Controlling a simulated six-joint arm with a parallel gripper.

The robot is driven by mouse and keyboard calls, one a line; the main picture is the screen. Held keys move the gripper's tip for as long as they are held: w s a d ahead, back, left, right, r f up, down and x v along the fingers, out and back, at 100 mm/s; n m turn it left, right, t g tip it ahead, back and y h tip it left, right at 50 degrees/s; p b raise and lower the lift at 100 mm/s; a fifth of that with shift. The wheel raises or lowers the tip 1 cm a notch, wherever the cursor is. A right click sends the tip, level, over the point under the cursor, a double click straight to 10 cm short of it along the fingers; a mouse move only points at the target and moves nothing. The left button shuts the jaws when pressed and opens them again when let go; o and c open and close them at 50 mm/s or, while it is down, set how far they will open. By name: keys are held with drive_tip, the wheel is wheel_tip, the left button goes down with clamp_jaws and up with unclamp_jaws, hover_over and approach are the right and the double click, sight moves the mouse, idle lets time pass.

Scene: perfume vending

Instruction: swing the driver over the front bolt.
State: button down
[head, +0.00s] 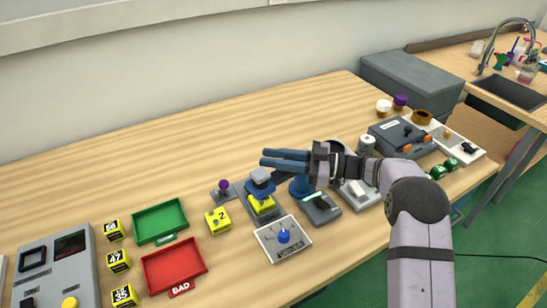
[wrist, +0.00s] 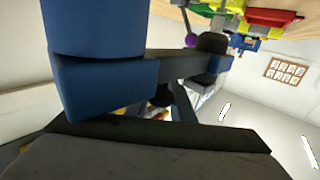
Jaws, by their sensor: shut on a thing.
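The driver is a blue swing arm on a round blue post (head: 302,188). In the wrist view its post and arm (wrist: 105,85) fill the left and middle, with a dark head at the far end. My gripper (head: 270,159) is shut on the driver's arm, its blue fingers pointing left above the bench. The exact contact is partly hidden. A yellow block (head: 262,204) sits in a grey fixture just left of the post, under a dark blue-grey piece (head: 260,181). I cannot make out the front bolt; the fixture and driver obscure that spot.
A white panel with a blue knob (head: 283,237) stands in front. A purple knob (head: 224,185) and yellow block numbered 2 (head: 218,221) are to the left. Green (head: 160,221) and red (head: 174,266) trays lie farther left.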

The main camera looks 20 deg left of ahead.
drive_tip(key=c, duration=1.8)
unclamp_jaws()
drive_tip(key=shift+r, duration=0.1)
drive_tip(key=shift+d, duration=0.1)
drive_tip(key=shift+w+d+b, duration=0.2)
drive_tip(key=shift+d+b, duration=0.3)
drive_tip(key=shift+d, duration=1.3)
drive_tip(key=shift+w+d+b, duration=0.15)
drive_tip(key=shift+d+b, duration=0.3)
drive_tip(key=shift+d, duration=1.35)
